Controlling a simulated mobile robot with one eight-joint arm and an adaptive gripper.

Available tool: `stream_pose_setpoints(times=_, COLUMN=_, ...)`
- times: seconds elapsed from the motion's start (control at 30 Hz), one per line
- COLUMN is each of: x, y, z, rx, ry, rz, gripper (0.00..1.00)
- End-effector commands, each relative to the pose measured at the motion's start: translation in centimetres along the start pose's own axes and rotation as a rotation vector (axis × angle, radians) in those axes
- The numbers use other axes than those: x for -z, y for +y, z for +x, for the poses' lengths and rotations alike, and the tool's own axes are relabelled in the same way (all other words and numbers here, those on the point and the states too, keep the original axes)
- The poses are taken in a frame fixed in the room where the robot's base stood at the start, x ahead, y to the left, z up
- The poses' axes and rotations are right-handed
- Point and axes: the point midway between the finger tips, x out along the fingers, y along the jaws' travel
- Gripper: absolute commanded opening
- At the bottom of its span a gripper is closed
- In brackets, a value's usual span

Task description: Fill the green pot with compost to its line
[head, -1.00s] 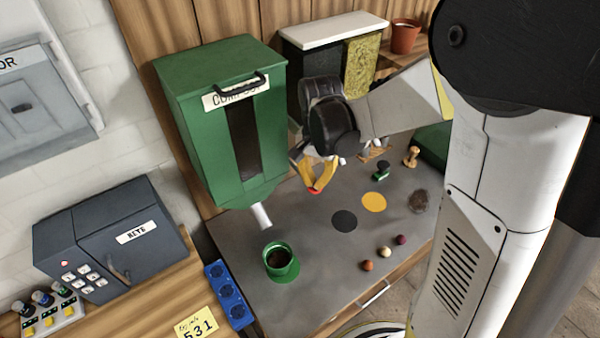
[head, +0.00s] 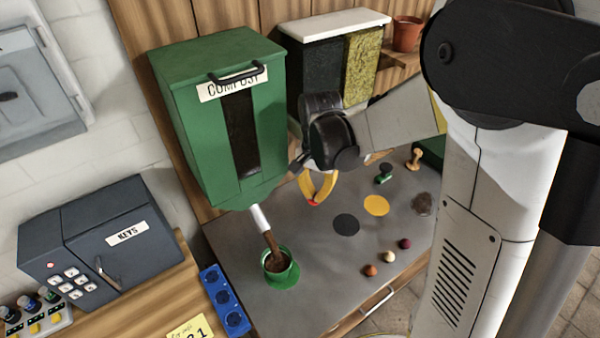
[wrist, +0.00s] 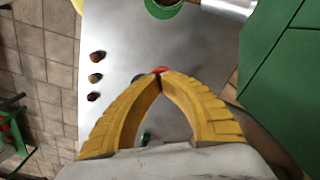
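The green pot (head: 275,272) stands upright on the grey bench mat below the compost hopper (head: 185,125). A brown stream of compost (head: 269,244) runs from the hopper's white spout (head: 259,217) into it. Dark compost shows inside the pot; its line and exact level cannot be made out. In the wrist view the pot (wrist: 163,10) is cut off at the top edge beside the spout (wrist: 228,7). My gripper (head: 315,202) is right of the hopper and above the mat, apart from the pot. Its yellow fingers meet at red tips (wrist: 160,71), with nothing visible between them.
Black (head: 346,225) and yellow (head: 376,205) discs lie right of the pot, with three small balls (head: 387,256) nearer the front edge. A green-handled stamp (head: 383,173) stands behind. A blue socket strip (head: 225,302) and a key box (head: 110,240) are at left.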

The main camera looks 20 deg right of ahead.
Motion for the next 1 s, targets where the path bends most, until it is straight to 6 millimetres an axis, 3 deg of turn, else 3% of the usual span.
stream_pose_setpoints(times=0.37, x=-0.1, y=0.1, z=-0.6, rx=-0.001, ry=-0.002, rz=0.0, gripper=0.0)
stream_pose_setpoints(times=1.0, x=0.0, y=0.0, z=-6.3, rx=-0.001, ry=-0.001, rz=0.0, gripper=0.0)
